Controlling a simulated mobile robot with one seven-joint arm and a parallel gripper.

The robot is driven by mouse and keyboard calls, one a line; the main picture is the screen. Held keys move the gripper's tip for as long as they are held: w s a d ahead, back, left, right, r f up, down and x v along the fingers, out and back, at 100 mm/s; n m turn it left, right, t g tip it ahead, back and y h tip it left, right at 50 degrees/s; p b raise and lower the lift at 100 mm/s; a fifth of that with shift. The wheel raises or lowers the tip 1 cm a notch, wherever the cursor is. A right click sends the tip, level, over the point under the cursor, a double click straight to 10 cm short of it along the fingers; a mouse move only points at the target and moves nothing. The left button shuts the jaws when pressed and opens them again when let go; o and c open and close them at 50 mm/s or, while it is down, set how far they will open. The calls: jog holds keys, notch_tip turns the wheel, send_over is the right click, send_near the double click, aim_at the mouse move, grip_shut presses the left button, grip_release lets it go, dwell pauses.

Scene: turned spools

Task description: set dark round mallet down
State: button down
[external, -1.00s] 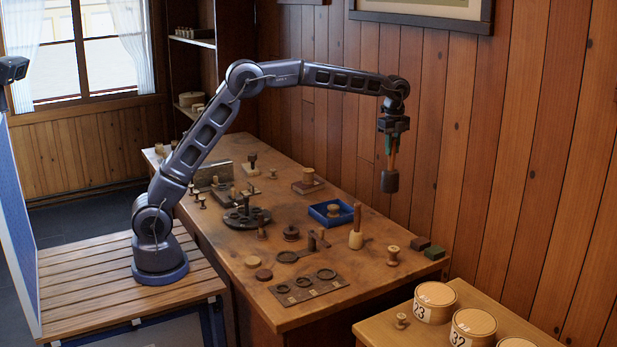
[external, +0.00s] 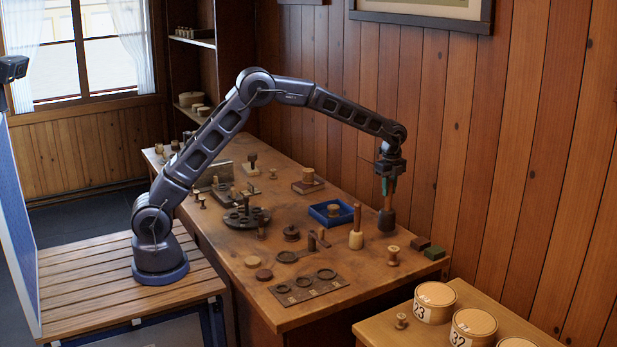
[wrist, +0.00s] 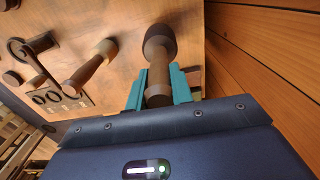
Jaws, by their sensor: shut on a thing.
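The dark round mallet (external: 387,219) is upright, its dark head low at the tabletop near the wall. In the external view I cannot tell for certain whether the head touches the wood. My gripper (external: 389,186) is above it, shut on the mallet's brown handle. In the wrist view the teal fingers of my gripper (wrist: 159,90) lie on both sides of the handle, with the dark mallet head (wrist: 160,40) beyond them. The table (external: 330,285) is brown wood.
A blue tray (external: 318,218) is farther left. Dark and green blocks (external: 434,253) lie at the right edge. The plank wall (external: 440,180) is close behind.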

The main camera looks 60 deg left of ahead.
aim_at(388, 211)
jog(key=shift+f, duration=1.7)
jog(key=c, duration=1.2)
grip_release()
jog(key=shift+f, duration=0.1)
jog(key=shift+c, duration=0.2)
